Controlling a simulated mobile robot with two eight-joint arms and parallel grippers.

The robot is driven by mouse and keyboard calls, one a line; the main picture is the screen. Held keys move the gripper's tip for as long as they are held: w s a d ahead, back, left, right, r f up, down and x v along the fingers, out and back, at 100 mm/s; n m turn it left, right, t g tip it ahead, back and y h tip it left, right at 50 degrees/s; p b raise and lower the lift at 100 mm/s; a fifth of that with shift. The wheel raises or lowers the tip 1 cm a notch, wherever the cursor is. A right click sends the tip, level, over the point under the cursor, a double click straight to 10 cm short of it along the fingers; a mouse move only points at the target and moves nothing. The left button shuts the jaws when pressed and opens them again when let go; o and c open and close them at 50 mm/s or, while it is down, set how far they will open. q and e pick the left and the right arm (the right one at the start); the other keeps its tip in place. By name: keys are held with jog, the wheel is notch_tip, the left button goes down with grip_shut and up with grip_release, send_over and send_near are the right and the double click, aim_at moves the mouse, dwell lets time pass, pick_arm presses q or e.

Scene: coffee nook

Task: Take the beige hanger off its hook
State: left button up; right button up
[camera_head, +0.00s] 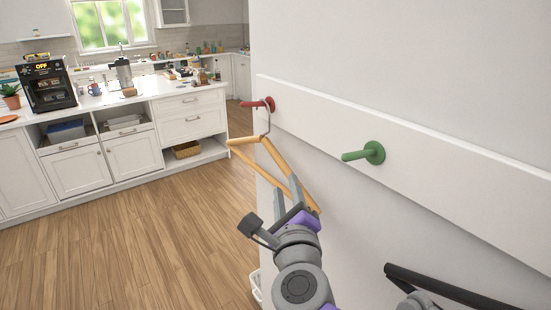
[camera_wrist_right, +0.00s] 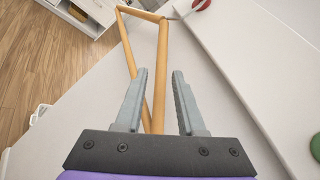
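The beige hanger (camera_head: 283,164) hangs by its metal hook (camera_head: 267,122) from the red peg (camera_head: 259,104) on the wall board. My right gripper (camera_head: 287,187) is at the hanger's lower near end. In the right wrist view, the gripper (camera_wrist_right: 160,72) is open, with a visible gap between its fingers. One bar of the hanger (camera_wrist_right: 161,60) runs between the fingers in that view, and the other bar passes behind the left finger. I cannot tell whether either finger touches the wood. My left gripper is not in view.
A green peg (camera_head: 374,153) sticks out of the white board (camera_head: 440,190) to the right of the hanger. The wall is close behind. A black rail (camera_head: 450,287) is at the lower right. Open wooden floor (camera_head: 140,240) lies left, before a kitchen counter (camera_head: 150,95).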

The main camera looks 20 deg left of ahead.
aim_at(280, 164)
jog(key=x, duration=0.4)
jog(key=shift+w+a, duration=0.25)
jog(key=shift+a, duration=0.05)
jog(key=x, duration=0.1)
jog(key=p+x, duration=0.1)
jog(key=x, duration=0.3)
jog(key=shift+r, duration=0.4)
jog(key=shift+w+a+f+p, duration=0.1)
jog(key=shift+w+a+p, duration=0.05)
jog(key=shift+w+p, duration=0.15)
jog(key=shift+s, duration=0.2)
jog(key=shift+c, duration=0.2)
grip_shut()
